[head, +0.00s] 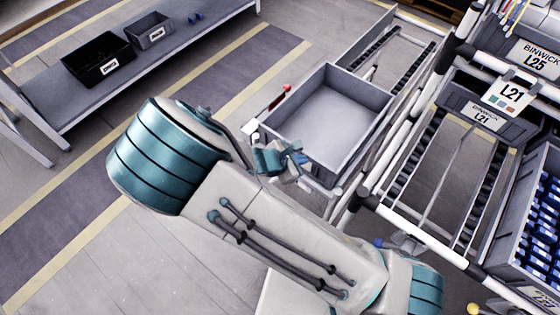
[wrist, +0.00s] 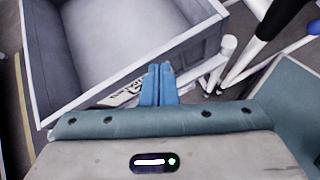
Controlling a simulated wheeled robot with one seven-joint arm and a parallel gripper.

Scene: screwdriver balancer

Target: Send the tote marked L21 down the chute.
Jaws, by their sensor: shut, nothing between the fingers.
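A roller track (head: 385,50) with grey side walls runs behind the tote and may be the chute. My gripper (head: 299,157) is shut and empty at the tote's near side; its blue fingers (wrist: 158,72) point at that wall. Contact cannot be told.
Rack posts and white rails (head: 400,125) stand close right of the tote. A red-tipped lever (head: 280,97) stands at its left. An empty roller lane (head: 455,180) and a bin of blue parts (head: 535,225) are at right. A bench (head: 165,65) holds two dark bins.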

